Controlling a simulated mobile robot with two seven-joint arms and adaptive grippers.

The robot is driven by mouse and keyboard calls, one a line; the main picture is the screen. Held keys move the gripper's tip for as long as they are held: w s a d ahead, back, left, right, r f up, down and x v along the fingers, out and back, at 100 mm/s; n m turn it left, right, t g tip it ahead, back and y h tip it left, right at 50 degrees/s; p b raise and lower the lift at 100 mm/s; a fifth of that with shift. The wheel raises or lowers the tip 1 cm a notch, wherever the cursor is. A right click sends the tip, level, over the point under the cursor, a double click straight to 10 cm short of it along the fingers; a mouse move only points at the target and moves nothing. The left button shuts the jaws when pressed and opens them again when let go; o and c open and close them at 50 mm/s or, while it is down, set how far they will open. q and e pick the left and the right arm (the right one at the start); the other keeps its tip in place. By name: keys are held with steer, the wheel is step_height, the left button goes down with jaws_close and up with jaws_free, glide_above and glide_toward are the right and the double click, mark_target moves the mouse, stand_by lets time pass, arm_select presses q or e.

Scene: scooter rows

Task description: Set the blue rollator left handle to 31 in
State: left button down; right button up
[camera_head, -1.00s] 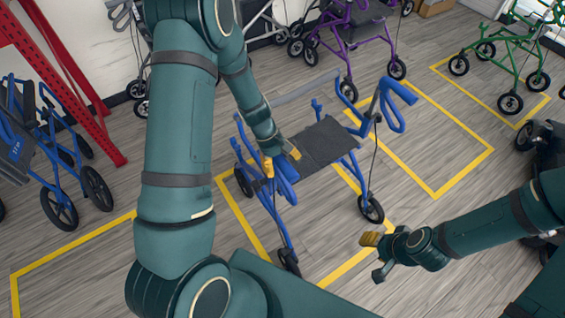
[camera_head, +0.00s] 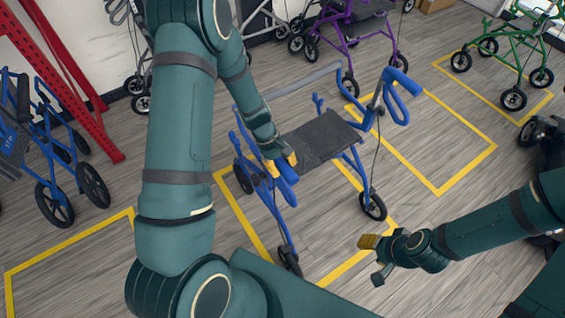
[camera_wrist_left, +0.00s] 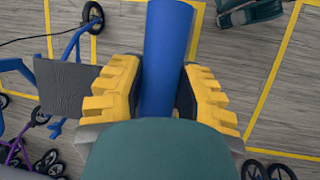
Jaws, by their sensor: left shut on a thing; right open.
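The blue rollator (camera_head: 366,166) stands upright inside a yellow floor outline, with a dark grey seat (camera_head: 322,141). My left gripper (camera_head: 279,166) is shut on its near-left blue handle (camera_head: 289,174). In the left wrist view, the yellow fingers of the left gripper (camera_wrist_left: 160,92) sit on both sides of the blue handle tube (camera_wrist_left: 165,55). The other handle (camera_head: 402,84) is free and looks higher in the picture. Any height marks on the handle post are not readable.
A purple rollator (camera_head: 352,30) stands behind and a green one (camera_head: 514,52) at far right. Another blue rollator (camera_head: 45,150) and a red rack post (camera_head: 75,95) are at left. An empty yellow floor outline (camera_head: 465,170) lies to the right.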

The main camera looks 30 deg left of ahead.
arm_select(q)
step_height(320, 180, down, 3)
steer(key=shift+r+b, duration=0.2)
steer(key=shift+b, duration=0.3)
steer(key=shift+s, duration=0.1)
steer(key=c, duration=0.6)
jaws_free()
steer(key=shift+r, duration=0.15)
steer(key=v, duration=1.1)
steer(key=shift+a+r, duration=0.2)
steer(key=shift+r, duration=0.15)
